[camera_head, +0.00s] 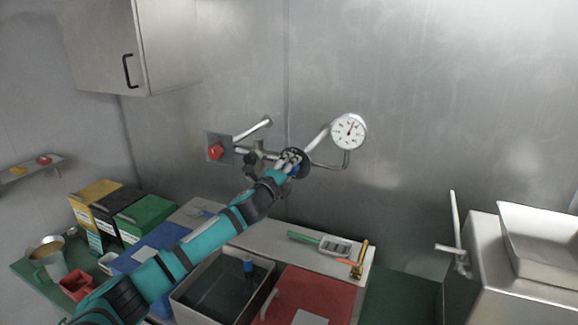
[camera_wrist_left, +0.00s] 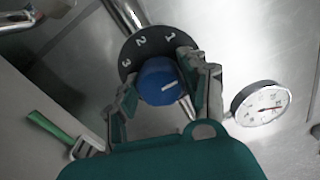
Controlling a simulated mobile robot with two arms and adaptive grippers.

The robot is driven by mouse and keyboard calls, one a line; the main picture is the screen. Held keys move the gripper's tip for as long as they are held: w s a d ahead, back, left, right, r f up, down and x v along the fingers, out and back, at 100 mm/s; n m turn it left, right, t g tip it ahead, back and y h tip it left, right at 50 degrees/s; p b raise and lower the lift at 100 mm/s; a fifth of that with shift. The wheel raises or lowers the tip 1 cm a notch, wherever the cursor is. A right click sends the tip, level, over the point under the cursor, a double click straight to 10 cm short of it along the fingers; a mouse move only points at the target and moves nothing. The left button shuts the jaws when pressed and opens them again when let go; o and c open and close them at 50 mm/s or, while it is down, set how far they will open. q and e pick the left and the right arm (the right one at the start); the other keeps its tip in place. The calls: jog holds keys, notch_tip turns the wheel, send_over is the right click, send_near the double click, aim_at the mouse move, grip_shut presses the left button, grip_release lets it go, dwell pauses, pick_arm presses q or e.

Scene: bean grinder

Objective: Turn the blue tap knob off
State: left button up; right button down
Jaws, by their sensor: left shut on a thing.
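The blue tap knob (camera_wrist_left: 158,82) shows in the left wrist view, in front of a dark dial plate (camera_wrist_left: 136,47) marked 1, 2 and 3. A white line on the knob points to the right and slightly up in that view. My left gripper (camera_wrist_left: 163,88) has one finger on each side of the knob and is shut on it. In the head view my left gripper (camera_head: 289,163) is at the wall pipes and covers most of the knob; a bit of blue (camera_head: 294,171) shows there. My right gripper is in neither view.
A round white gauge (camera_head: 349,131) is on the wall right of the knob; a red knob (camera_head: 215,152) is on the left. Below are a metal sink (camera_head: 190,298), a red board (camera_head: 310,290) and a green-handled brush (camera_head: 320,243). The wall further right is clear.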

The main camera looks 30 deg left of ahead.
pick_arm(q)
jog(key=shift+f+m, duration=0.15)
jog(key=shift+m, duration=0.15)
jog(key=o, duration=1.2)
jog(key=shift+s, duration=0.1)
jog(key=s, duration=1.1)
jog(key=shift+s+d, duration=0.4)
